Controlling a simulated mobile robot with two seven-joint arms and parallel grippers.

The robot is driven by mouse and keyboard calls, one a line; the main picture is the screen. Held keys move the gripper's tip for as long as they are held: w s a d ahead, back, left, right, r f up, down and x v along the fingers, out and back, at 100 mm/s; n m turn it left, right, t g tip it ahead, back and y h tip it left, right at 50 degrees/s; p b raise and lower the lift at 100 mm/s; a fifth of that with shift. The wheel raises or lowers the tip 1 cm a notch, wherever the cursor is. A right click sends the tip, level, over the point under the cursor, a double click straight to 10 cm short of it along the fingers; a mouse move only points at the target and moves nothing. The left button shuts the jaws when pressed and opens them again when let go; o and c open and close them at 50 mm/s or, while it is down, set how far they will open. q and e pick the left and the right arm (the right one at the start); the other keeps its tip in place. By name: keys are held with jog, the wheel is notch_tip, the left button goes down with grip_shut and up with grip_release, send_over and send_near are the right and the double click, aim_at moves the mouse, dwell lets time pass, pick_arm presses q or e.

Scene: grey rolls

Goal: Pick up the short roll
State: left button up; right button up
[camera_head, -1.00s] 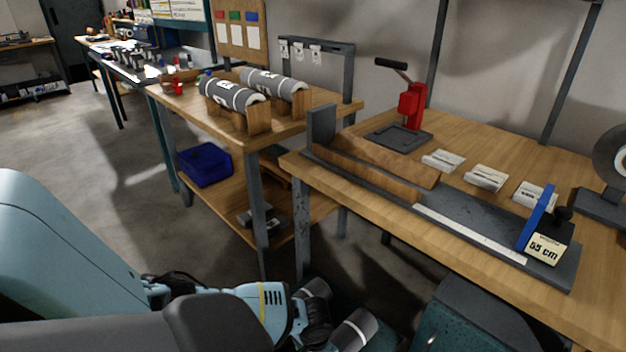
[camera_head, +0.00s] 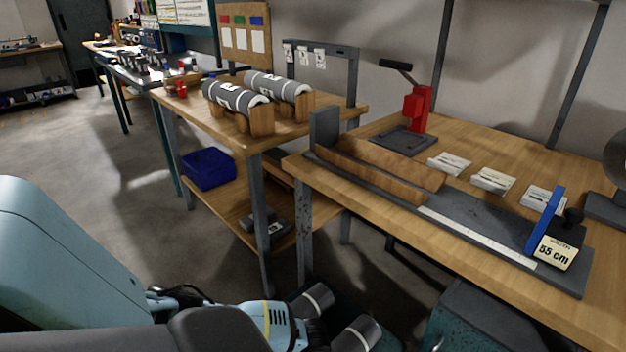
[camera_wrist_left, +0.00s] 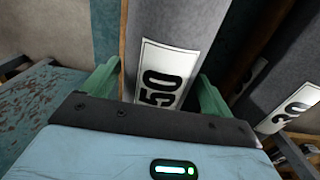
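Two grey rolls stand on end at the bottom of the head view: one roll (camera_head: 319,296) behind, and a nearer one (camera_head: 358,334) with a pale band. In the left wrist view a grey roll labelled 50 (camera_wrist_left: 182,22) is between the green fingers of my left gripper (camera_wrist_left: 157,92). The fingers straddle it closely; I cannot see firm contact on both sides. A second labelled roll (camera_wrist_left: 262,88) is to its right, its label partly cut off. My left gripper is low in the head view, largely hidden by my arm. My right gripper is not in view.
Two more grey rolls (camera_head: 237,97) lie in wooden cradles (camera_head: 262,120) on the middle table. The right workbench holds a wooden trough (camera_head: 370,170), a blue stop (camera_head: 544,222) with a 55 cm sign, and a red press (camera_head: 416,108). A blue bin (camera_head: 208,170) is on the lower shelf.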

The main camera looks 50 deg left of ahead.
pick_arm(q)
jog(key=c, duration=1)
jog(key=shift+o, duration=0.2)
jog(key=shift+r, duration=0.1)
notch_tip(320, 180, up, 9)
jog(key=p, duration=0.3)
jog(key=shift+w+f, duration=0.1)
jog(key=shift+f, duration=0.1)
jog(key=shift+r+p, duration=0.4)
jog(key=shift+r, duration=0.2)
